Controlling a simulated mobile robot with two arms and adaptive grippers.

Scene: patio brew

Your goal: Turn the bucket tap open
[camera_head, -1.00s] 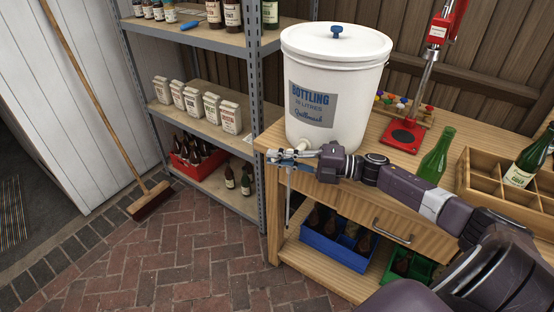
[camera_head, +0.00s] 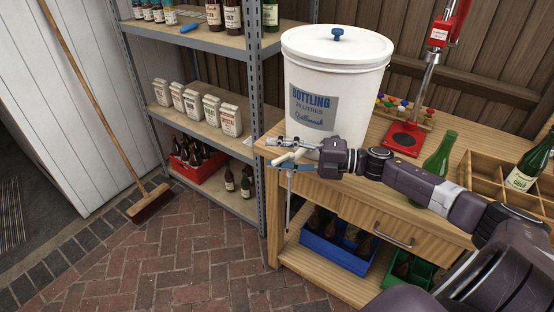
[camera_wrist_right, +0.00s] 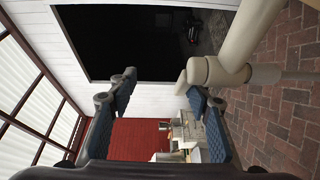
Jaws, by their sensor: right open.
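The white bottling bucket (camera_head: 335,75) stands at the left end of the wooden bench, with a blue knob on its lid. Its cream tap (camera_head: 291,157) sticks out low at the front, and a thin tube (camera_head: 289,195) hangs below it. My right gripper (camera_head: 276,152) is open at the tap, and its fingers hide part of it. In the right wrist view the tap (camera_wrist_right: 228,68) shows large at the upper right, by the right-hand finger. The open gripper (camera_wrist_right: 160,98) has nothing clamped between its blue pads. I cannot tell whether it touches the tap. My left gripper is out of view.
On the bench stand a red capper (camera_head: 403,138), a green bottle (camera_head: 439,155) and a wooden crate (camera_head: 472,185). A blue crate (camera_head: 335,252) sits below. A metal shelf (camera_head: 258,130) is close on the left. The brick floor ahead is clear.

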